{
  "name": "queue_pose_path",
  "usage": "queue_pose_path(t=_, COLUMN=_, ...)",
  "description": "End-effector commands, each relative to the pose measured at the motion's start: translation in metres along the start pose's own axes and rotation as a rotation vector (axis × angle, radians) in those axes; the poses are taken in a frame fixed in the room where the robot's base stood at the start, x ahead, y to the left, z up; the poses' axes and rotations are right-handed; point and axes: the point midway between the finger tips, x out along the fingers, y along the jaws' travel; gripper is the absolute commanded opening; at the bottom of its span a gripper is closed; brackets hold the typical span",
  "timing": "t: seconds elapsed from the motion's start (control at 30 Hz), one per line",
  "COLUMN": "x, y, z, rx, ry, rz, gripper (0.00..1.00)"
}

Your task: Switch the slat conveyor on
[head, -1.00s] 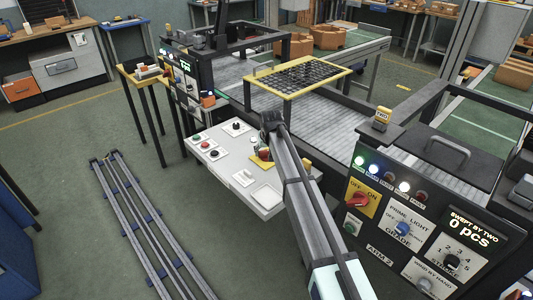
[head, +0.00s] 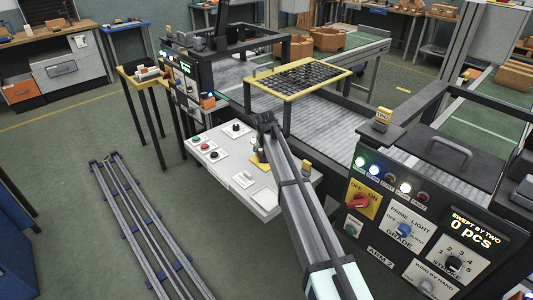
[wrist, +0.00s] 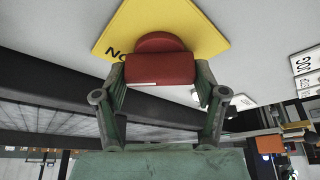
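In the wrist view a red switch handle (wrist: 160,70) sits on a yellow plate (wrist: 200,22). Part of a word shows upside down at the plate's left, apparently ON. The two fingers of my gripper (wrist: 160,76) are on either side of the handle and look in contact with it. In the head view my gripper (head: 259,152) is low over the grey control box (head: 222,168), at the yellow plate; the handle is hidden there. The slatted grey conveyor bed (head: 335,125) lies behind the box. Whether it runs cannot be told.
The box top also carries several buttons and a white rocker (head: 243,179). A black panel (head: 420,235) with another red switch on yellow (head: 359,201) stands at the right. A yellow-framed grid (head: 300,77) spans the conveyor. Rails (head: 140,220) lie on the floor at left.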

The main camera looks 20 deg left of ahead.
Motion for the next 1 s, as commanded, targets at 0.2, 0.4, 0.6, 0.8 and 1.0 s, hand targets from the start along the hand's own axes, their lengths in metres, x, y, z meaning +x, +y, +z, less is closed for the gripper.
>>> queue_pose_path(t=0.2, x=0.0, y=0.0, z=0.001, rx=0.002, ry=-0.001, rz=-0.001, gripper=0.96)
queue_pose_path(t=0.4, x=0.0, y=0.0, z=0.0, rx=0.001, ry=0.0, rz=-0.001, gripper=0.96)
queue_pose_path(t=0.6, x=-0.013, y=0.0, z=0.001, rx=0.0, ry=0.001, rz=-0.001, gripper=0.96)
queue_pose_path(t=0.8, x=-0.047, y=0.0, z=0.001, rx=0.001, ry=0.002, rz=-0.001, gripper=0.96)
queue_pose_path(t=1.0, x=-0.086, y=0.0, z=0.001, rx=0.001, ry=0.001, rz=-0.001, gripper=0.96)
